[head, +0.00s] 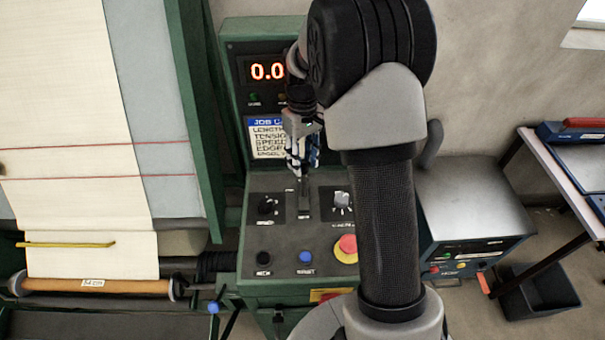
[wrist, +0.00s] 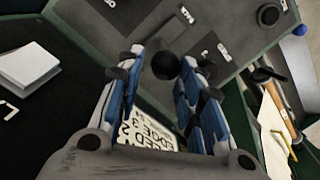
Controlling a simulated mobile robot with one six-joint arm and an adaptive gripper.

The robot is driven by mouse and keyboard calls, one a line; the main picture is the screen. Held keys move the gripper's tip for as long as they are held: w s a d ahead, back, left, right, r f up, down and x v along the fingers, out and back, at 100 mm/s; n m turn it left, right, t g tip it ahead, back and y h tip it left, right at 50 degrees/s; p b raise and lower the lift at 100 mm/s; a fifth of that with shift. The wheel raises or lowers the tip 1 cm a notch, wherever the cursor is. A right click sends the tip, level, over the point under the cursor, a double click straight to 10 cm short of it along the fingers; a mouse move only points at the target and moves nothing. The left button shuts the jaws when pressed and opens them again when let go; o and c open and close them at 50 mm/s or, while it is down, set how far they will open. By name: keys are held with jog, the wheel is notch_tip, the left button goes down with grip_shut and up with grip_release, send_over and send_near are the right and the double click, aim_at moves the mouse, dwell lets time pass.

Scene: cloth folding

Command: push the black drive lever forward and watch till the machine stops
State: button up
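The black drive lever (head: 305,198) stands on the green machine's control panel (head: 285,235), just below my gripper (head: 302,168) in the head view, and its top is hidden by the fingers. In the wrist view its round black knob (wrist: 165,66) shows between the fingertips of my gripper (wrist: 162,68). The blue-and-white fingers are spread apart with the knob between them, close to the right one. I cannot tell whether they touch it. The red number display (head: 266,71) shows "0.0", partly hidden by my arm.
A black knob (head: 267,207), a grey dial (head: 342,201), a blue button (head: 305,257) and a red emergency button (head: 346,246) surround the lever. Pale cloth (head: 65,110) with red lines hangs at left above a roll (head: 120,287). A grey-topped box (head: 475,200) stands at right.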

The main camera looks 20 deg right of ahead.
notch_tip(320, 180, up, 4)
jog(key=shift+w+d+f, duration=0.15)
jog(key=shift+f, duration=0.1)
dwell(0.4)
